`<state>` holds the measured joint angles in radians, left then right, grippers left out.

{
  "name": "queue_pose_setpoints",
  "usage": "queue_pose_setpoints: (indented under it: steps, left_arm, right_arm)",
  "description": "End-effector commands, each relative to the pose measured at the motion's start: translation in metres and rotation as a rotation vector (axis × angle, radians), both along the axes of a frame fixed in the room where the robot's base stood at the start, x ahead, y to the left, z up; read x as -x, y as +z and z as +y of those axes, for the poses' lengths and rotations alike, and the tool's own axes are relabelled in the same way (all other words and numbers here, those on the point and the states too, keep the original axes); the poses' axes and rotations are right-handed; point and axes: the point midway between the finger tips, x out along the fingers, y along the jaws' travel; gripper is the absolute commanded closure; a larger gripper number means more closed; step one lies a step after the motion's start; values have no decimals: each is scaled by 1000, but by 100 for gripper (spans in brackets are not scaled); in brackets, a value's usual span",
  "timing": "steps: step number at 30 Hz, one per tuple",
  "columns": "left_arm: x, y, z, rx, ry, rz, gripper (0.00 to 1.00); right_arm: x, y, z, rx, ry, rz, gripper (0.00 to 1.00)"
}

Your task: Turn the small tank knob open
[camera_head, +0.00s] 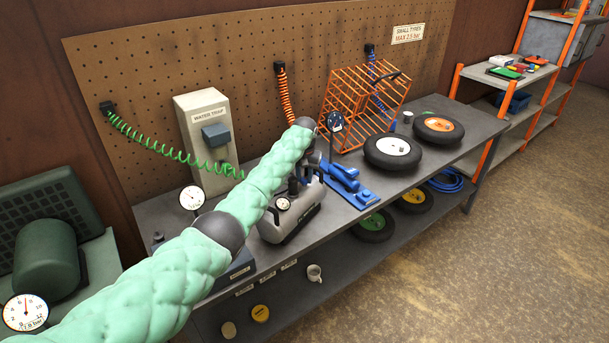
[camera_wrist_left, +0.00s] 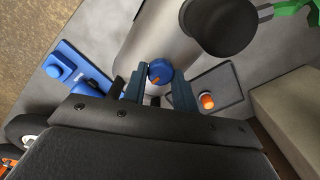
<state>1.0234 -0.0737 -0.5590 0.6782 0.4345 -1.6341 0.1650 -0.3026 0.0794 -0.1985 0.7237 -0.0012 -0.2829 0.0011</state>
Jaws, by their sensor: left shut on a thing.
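The small tank (camera_head: 300,218) is a grey cylinder with a round gauge (camera_head: 283,204), standing on the workbench in the head view. In the left wrist view the tank (camera_wrist_left: 150,45) lies just beyond my fingers. In the head view my left arm covers part of the tank, and the knob cannot be made out there. My right gripper is in neither view.
A blue tool (camera_head: 347,182) lies right of the tank on the workbench (camera_head: 180,207). Behind are a water trap box (camera_head: 208,140) and an orange wire cage (camera_head: 362,100). A mug (camera_head: 314,273) sits on the lower shelf.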

Motion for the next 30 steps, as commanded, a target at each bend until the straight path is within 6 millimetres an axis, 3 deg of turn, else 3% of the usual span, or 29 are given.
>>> queue_pose_setpoints:
  steps: [12, 29, 30]
  left_arm:
    - [0, 1, -1, 1, 195, -1, 95]
    - [0, 1, -1, 1, 224, -1, 95]
    - [0, 1, 0, 1, 224, -1, 68]
  right_arm:
    - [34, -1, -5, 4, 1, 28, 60]
    - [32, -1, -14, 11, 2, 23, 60]
    - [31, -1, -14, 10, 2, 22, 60]
